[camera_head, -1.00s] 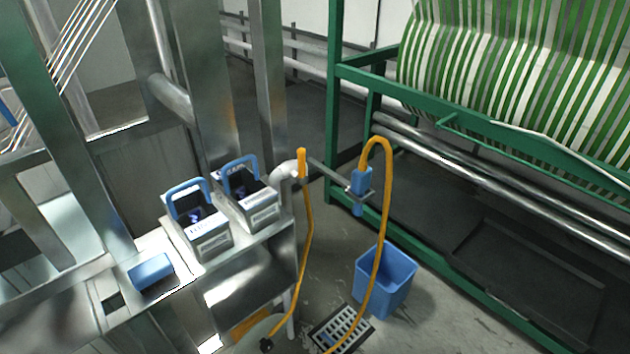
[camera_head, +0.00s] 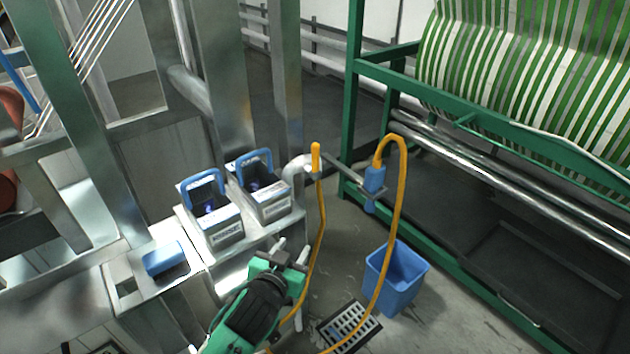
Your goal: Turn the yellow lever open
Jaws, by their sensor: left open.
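The yellow lever (camera_head: 316,157) stands upright on the end of a pale pipe (camera_head: 296,170), right of the two steel boxes. My left gripper (camera_head: 291,250) comes in from the bottom, green and black, with its two light fingers apart and empty. It is below the lever in the picture and apart from it. A yellow hose (camera_head: 399,210) arches from a blue nozzle (camera_head: 374,181) in a bracket down to the floor; my left arm hides part of the hose near the bottom. My right gripper is not in view.
Two steel boxes with blue handles (camera_head: 212,224) (camera_head: 262,190) stand on a metal ledge left of the lever. A blue block (camera_head: 164,259) lies on the ledge. A blue bucket (camera_head: 397,278) and a floor grate (camera_head: 350,325) are at right. A green frame (camera_head: 354,110) stands behind.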

